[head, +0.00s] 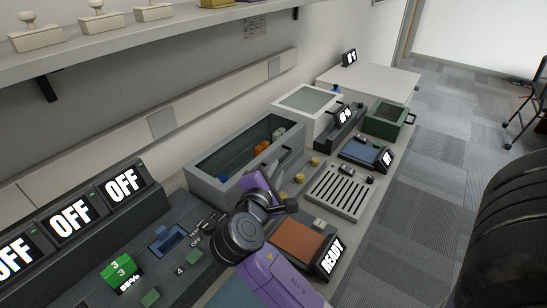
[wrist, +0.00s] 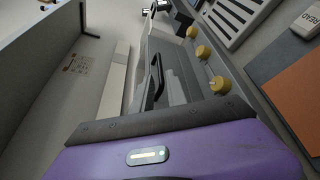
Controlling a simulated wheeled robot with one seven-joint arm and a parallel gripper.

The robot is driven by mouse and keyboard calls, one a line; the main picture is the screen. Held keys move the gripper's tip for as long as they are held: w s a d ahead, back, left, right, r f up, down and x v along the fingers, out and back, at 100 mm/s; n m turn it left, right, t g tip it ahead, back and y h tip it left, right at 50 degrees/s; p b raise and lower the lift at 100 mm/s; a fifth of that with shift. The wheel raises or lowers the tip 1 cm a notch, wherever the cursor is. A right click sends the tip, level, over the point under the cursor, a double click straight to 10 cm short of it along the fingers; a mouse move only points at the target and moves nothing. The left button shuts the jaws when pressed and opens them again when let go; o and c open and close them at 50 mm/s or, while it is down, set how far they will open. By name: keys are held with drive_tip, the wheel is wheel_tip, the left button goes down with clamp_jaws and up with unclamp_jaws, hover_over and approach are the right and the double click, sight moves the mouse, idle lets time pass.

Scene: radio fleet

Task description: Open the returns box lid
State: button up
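No box carries a readable returns label. The nearest candidate is a grey box (head: 208,184) on the bench against the wall. Its top looks like a dark clear lid, seemingly down, with blue and orange items showing inside. A black bar handle (wrist: 153,84) stands on its near side in the wrist view. My gripper (head: 272,192), purple and dark grey, is over the bench just in front of this box's near left end, apart from the handle. Its purple housing fills the bottom of the wrist view. The fingertips cannot be made out, and nothing held is visible.
A white box (head: 307,108) and a green box (head: 385,119) stand farther along. Yellow knobs (wrist: 204,52) line the box's front. A slotted tray (head: 340,191), an orange pad (head: 299,244) and a READY display (head: 332,256) lie to the right. A shelf (head: 150,25) overhangs at upper left.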

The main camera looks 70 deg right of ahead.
sight(281, 160)
drive_tip(key=x, duration=0.7)
clamp_jaws()
idle(1.4)
